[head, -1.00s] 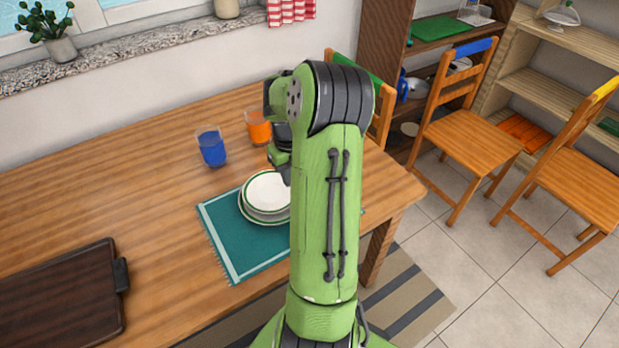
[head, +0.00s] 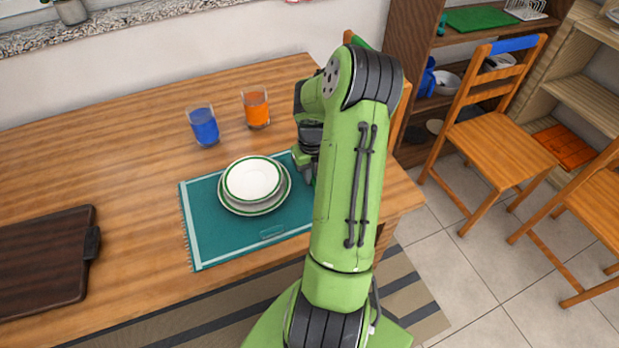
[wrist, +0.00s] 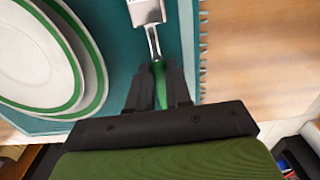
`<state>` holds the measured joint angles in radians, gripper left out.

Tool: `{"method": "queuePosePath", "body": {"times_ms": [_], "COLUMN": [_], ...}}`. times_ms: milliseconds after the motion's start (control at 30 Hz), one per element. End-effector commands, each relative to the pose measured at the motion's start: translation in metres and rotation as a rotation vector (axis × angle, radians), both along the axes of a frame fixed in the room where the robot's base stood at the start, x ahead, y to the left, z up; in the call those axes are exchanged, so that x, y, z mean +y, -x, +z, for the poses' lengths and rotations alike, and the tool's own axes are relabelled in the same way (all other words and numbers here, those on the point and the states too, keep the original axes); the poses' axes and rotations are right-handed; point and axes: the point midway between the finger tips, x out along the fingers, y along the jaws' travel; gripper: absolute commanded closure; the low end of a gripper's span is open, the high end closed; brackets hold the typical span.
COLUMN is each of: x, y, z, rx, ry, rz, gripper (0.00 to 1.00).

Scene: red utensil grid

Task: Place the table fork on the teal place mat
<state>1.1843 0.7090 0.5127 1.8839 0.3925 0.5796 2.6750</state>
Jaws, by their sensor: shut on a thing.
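The table fork (wrist: 154,42) has a metal head and a green handle. My gripper (wrist: 158,82) is shut on that handle, with the metal head pointing away from my wrist. The fork is over the teal place mat (head: 208,233), to the right of the stacked plates. The mat also shows in the wrist view (wrist: 115,55). I cannot tell whether the fork touches the mat. In the head view my gripper is mostly hidden behind my green arm, at the mat's right part, and the fork is not visible there.
White, green-rimmed plates (head: 252,179) are stacked on the mat. A blue glass (head: 204,126) and an orange glass (head: 256,106) stand behind it. A dark tray (head: 40,262) lies at the table's left. Bare wood lies right of the mat (wrist: 245,50).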

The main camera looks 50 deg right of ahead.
Motion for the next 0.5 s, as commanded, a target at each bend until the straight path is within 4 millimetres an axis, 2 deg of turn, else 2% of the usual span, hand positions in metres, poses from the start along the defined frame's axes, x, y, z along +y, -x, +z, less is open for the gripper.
{"method": "queuePosePath", "body": {"times_ms": [33,367,400,500], "x": [0.0005,0.0000,0.0000,0.0001], "y": [0.0001,-0.0002,-0.0002,-0.0003], "z": [-0.0087,-0.0112,-0.0101,-0.0097], "rx": [0.000,-0.001,-0.001,-0.001], "ry": [-0.002,0.001,0.001,0.001], "rz": [0.000,0.001,0.001,0.001], "gripper": [1.00,1.00,0.75,0.59]}}
